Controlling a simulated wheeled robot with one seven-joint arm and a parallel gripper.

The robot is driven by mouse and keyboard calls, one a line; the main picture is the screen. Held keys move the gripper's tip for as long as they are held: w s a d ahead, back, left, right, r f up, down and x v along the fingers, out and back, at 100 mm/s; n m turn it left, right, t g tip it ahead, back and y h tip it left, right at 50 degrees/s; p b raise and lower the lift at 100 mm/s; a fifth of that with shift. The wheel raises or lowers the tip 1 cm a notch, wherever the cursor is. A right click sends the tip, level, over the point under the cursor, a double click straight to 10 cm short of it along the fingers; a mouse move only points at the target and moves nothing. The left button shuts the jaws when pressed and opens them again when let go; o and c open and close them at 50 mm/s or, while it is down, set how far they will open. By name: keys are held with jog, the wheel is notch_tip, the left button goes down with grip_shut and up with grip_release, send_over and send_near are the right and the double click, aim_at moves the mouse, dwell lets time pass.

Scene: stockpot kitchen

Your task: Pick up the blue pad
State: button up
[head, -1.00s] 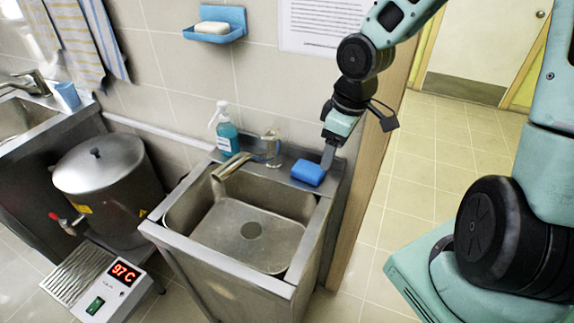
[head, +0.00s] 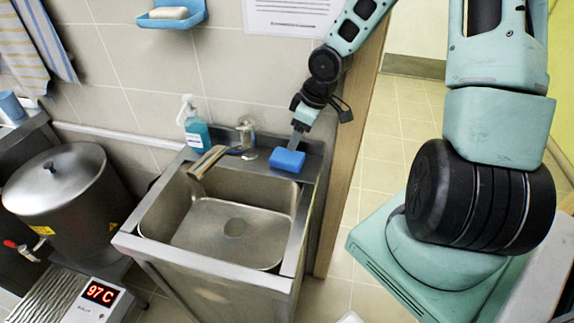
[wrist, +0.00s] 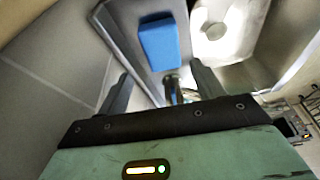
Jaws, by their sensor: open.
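The blue pad (head: 287,160) lies on the steel ledge at the back right corner of the sink (head: 150,250). In the wrist view the pad (wrist: 158,45) is beyond my fingertips and roughly in line with the gap between them. My gripper (head: 297,140) points down just over the back of the pad, close to it. In the wrist view my gripper (wrist: 161,85) is open, its two fingers spread with no pad between them. The head view does not show clearly whether a fingertip touches the pad.
The tap (head: 210,160) and a blue soap bottle (head: 196,128) stand left of the pad on the ledge. A wall soap dish (head: 172,14) hangs above. A steel pot (head: 60,185) is further left. A wooden door frame edge (head: 350,165) is close on the right.

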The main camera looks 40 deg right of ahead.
aim_at(289, 156)
jog(key=shift+b+x, duration=1.3)
jog(key=shift+x, duration=2.9)
jog(key=shift+a+f, duration=0.2)
jog(key=shift+f, duration=0.05)
jog(key=shift+c, duration=0.4)
jog(key=c, duration=0.7)
